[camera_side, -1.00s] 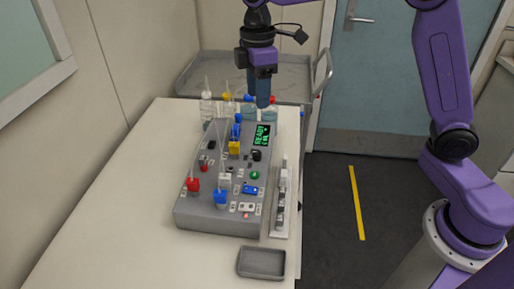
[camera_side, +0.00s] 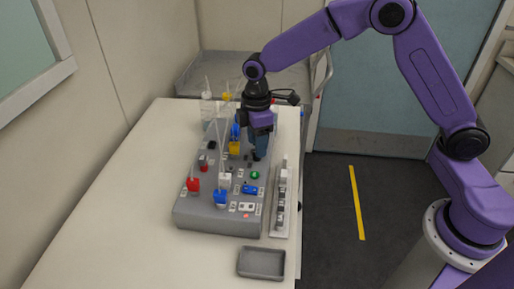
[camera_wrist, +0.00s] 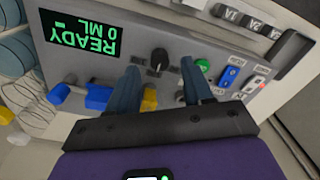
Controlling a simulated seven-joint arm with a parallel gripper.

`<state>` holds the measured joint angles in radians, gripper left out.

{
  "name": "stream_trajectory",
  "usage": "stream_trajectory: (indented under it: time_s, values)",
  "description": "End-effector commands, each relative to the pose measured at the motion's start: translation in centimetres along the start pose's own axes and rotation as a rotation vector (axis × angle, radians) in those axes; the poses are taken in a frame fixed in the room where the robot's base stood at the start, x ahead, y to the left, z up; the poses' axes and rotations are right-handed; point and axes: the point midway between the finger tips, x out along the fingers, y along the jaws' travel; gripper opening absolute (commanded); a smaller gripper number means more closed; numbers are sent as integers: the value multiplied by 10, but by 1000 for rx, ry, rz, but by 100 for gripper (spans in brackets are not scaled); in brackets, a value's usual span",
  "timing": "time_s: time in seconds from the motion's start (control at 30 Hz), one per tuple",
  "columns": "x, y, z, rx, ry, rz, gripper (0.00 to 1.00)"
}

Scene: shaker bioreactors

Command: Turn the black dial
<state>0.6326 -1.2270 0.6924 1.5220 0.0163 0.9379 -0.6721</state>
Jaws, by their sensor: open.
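The black dial (camera_wrist: 159,61) shows in the wrist view as a round knob with a light mark, on the grey panel of the bioreactor box (camera_side: 190,217). My gripper (camera_wrist: 160,78) is open, with one blue finger on each side of the dial in that picture. The fingers appear apart from it, and I cannot tell their height above it. In the side view my gripper (camera_side: 258,155) points down over the right side of the box and largely hides the dial. The screen (camera_wrist: 80,36) reads READY, 0 ML.
A green button (camera_side: 255,175), blue switch (camera_side: 250,190), and red (camera_side: 193,186), white and blue connectors with thin upright tubes stand on the box. A rack (camera_side: 281,205) lies along its right side. A grey tray (camera_side: 261,263) sits in front. The table's left side is clear.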

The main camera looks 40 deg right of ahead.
Motion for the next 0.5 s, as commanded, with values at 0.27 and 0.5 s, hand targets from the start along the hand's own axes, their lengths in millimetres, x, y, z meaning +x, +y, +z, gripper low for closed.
stream_trajectory:
  time_s: [0.27, 0.5]
  values:
    - [25, 0, 0, 1, 0, 0, 51]
    - [27, 0, 0, 1, 1, 1, 51]
